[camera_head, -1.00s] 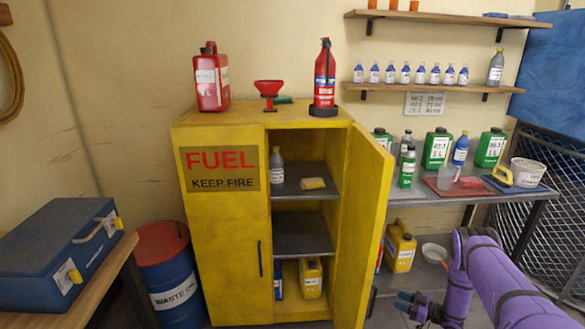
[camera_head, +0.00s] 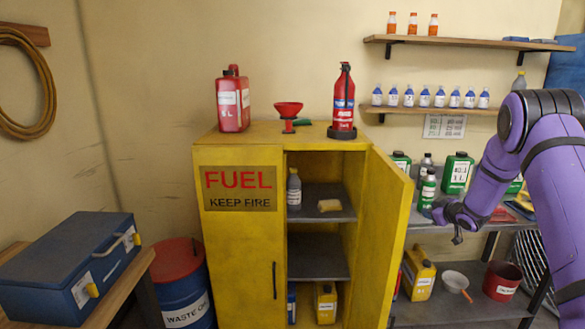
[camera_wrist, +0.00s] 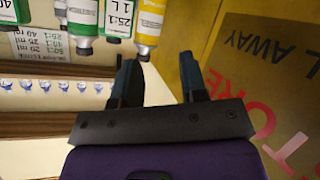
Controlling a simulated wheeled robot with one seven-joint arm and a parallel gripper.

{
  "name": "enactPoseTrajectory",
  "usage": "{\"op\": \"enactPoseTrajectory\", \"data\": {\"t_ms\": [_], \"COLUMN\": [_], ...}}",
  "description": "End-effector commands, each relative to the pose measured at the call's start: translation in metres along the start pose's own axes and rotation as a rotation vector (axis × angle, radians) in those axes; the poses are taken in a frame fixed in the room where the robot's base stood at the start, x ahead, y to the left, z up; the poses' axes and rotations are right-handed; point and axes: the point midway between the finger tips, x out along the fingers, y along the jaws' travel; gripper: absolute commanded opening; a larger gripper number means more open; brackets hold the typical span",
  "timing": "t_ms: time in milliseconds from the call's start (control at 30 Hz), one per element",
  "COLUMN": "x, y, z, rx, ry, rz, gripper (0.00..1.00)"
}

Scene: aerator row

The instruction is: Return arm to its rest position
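My gripper (camera_head: 447,222) is at the end of my purple arm, in front of the workbench and just right of the open cabinet door in the head view. My forearm slopes down to the left from a raised elbow. In the wrist view my gripper (camera_wrist: 159,76) has its two dark fingers apart with nothing between them. The yellow fuel cabinet (camera_head: 237,245) stands at the centre with its right door (camera_head: 384,235) swung open. The door's lettered face also shows at the right of the wrist view (camera_wrist: 250,75).
A workbench with green bottles (camera_head: 456,174) is behind my arm. A yellow can (camera_head: 418,274), a white bowl (camera_head: 455,281) and a red pot (camera_head: 502,280) stand on its lower shelf. A blue case (camera_head: 75,262) and a waste-oil drum (camera_head: 184,285) are at the left.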

Motion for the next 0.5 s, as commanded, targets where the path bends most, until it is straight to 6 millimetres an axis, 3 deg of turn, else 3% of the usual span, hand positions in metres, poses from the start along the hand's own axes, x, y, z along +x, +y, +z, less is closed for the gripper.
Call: {"op": "enactPoseTrajectory", "data": {"t_ms": [33, 200, 500], "x": [-0.012, -0.051, -0.138], "y": [0.007, 0.018, 0.018], "z": [-0.022, -0.075, -0.152], "rx": [0.003, 0.032, 0.111], "ry": [-0.016, -0.088, -0.211], "rz": [0.027, 0.101, 0.200], "gripper": [0.39, 0.39, 0.39]}}
